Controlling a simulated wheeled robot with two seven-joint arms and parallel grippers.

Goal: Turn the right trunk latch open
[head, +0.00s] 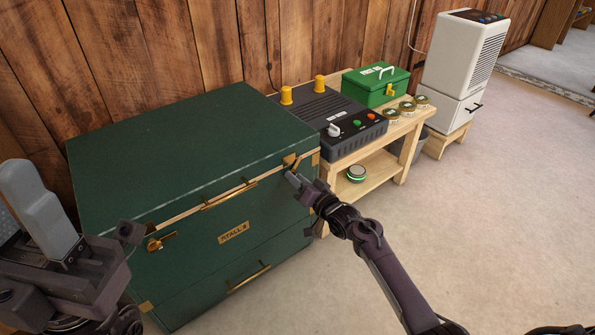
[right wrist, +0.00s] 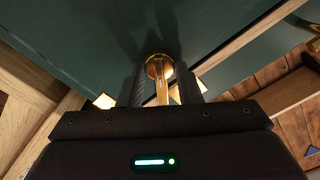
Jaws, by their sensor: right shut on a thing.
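The green trunk (head: 180,140) stands against the wood wall with its lid down. Its right latch (head: 290,160) is brass and sits near the front right corner. My right gripper (head: 292,174) is at this latch. In the right wrist view the right gripper (right wrist: 165,88) is shut on the brass handle of the right latch (right wrist: 160,72), with one finger on each side. The left latch (head: 158,241) is brass and free. My left gripper (head: 35,205) is at the left edge of the head view, away from the trunk's latches; its finger gap cannot be made out.
Right of the trunk is a wooden bench (head: 400,135) with a black box (head: 330,115) with knobs, a green case (head: 375,85) and several round tins. A round device (head: 356,174) is on its lower shelf. A white appliance (head: 465,60) stands farther right. The floor in front is clear.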

